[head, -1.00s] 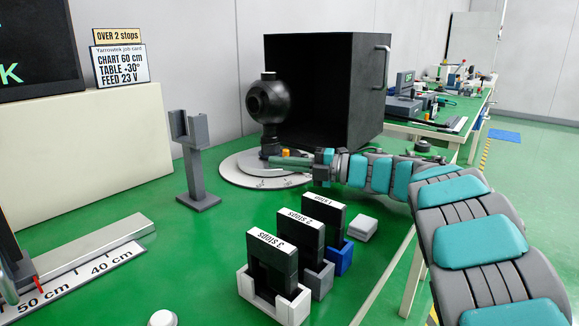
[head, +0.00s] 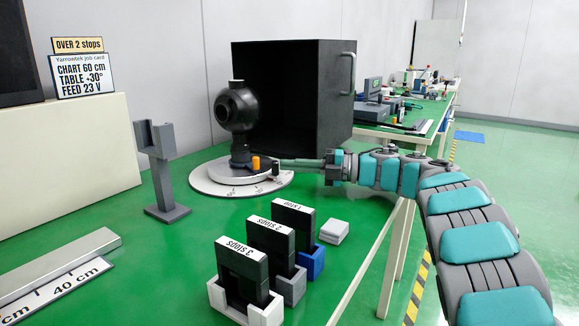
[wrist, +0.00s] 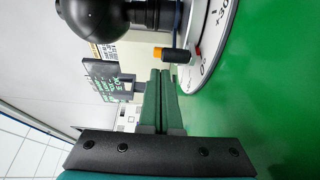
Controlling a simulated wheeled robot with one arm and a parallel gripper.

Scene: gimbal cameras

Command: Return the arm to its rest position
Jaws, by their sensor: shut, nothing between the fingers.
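My gripper (head: 284,162) is at the end of my teal and grey arm, which reaches in from the right in the head view. Its two green fingers are shut together with nothing between them, as the wrist view (wrist: 162,75) shows. The fingertips are near the right side of the round turntable (head: 215,188), close to its orange knob (head: 256,163) and a small black post (head: 275,169). In the wrist view the black post and orange knob lie just beyond the fingertips. I cannot tell whether the fingers touch anything.
Several labelled stop holders (head: 255,250) and a white block (head: 334,232) stand on the green bench at front. A grey post (head: 160,180) stands left.

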